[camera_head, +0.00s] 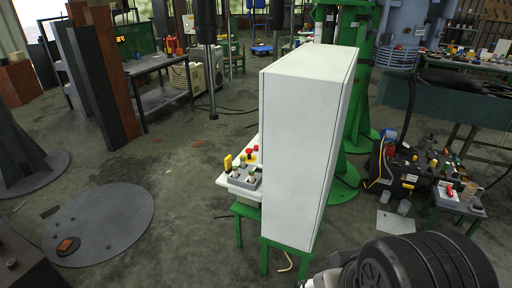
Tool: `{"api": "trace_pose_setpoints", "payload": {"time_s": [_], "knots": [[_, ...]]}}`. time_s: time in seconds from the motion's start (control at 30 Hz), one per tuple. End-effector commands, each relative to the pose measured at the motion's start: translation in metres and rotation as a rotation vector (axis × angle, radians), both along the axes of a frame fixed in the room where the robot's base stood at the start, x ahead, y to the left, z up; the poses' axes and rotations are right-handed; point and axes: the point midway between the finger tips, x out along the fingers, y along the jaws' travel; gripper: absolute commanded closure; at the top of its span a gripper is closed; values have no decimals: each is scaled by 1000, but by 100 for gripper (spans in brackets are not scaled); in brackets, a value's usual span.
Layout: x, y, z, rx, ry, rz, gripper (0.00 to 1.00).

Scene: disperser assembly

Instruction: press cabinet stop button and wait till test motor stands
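A tall white cabinet (302,150) stands upright on a green frame in the middle of the view. Its wide plain side and a narrow edge face me, and no stop button shows on these faces. A grey control box (243,178) with red and yellow buttons sits on a white-topped green table just left of the cabinet, partly hidden by it. A dark machine with cables (395,168) stands at the right; I cannot tell whether it is the test motor or whether anything turns. My gripper cannot be made out in this view.
A dark rounded body (420,265) fills the bottom right corner. A small green stand at the right carries another control box (457,196). A round floor plate (100,222) lies at the left. The floor between plate and cabinet is mostly clear.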

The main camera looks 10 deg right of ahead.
Motion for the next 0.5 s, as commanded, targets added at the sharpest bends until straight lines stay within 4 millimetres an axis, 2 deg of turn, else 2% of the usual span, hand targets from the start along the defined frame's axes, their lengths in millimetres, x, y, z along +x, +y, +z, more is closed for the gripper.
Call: {"api": "trace_pose_setpoints", "payload": {"time_s": [0.1,0.5], "knots": [[0,0,0,0,0,0,61],[0,0,0,0,0,0,88]]}}
